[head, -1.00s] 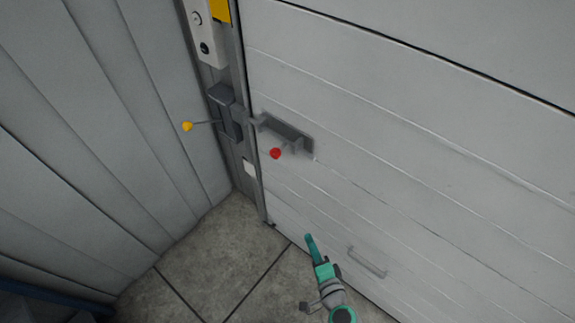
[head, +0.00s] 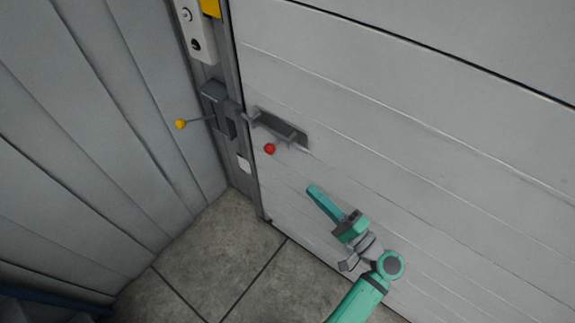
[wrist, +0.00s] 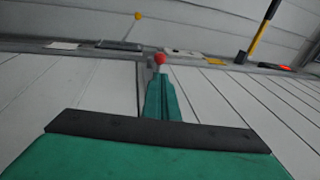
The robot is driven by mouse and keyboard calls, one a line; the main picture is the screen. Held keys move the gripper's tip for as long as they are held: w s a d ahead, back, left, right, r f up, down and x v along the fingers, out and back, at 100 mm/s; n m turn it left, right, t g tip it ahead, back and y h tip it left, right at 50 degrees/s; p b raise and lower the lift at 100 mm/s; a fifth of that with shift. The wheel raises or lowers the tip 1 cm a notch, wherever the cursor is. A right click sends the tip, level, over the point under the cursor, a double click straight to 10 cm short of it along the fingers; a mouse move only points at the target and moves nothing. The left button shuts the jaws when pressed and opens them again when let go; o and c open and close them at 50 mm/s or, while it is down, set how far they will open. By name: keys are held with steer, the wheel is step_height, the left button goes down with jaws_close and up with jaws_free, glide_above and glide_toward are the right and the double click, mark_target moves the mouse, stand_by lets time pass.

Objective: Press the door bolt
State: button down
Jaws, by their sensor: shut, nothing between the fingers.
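The door bolt (head: 281,128) is a grey bar and bracket on the white panelled door (head: 400,150), close to the door's left edge. Its red knob (head: 269,148) hangs at its lower side. In the wrist view the red knob (wrist: 159,58) shows just beyond my fingertips. My gripper (head: 311,189) is green, with its fingers together and empty. In the head view it is below and right of the red knob, apart from it, with its tips pointing up and left. Part of the bolt is hidden behind my fingers in the wrist view.
A dark grey latch box (head: 217,108) with a yellow-knobbed lever (head: 181,124) sits on the frame left of the door. A white control box (head: 194,30) is above it. A corrugated wall (head: 90,130) stands at left. The concrete floor (head: 215,250) in the corner is clear.

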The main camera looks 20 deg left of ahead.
glide_toward(274, 143)
steer(key=a, duration=0.5)
steer(key=shift+w+r, duration=0.1)
stand_by(0.5)
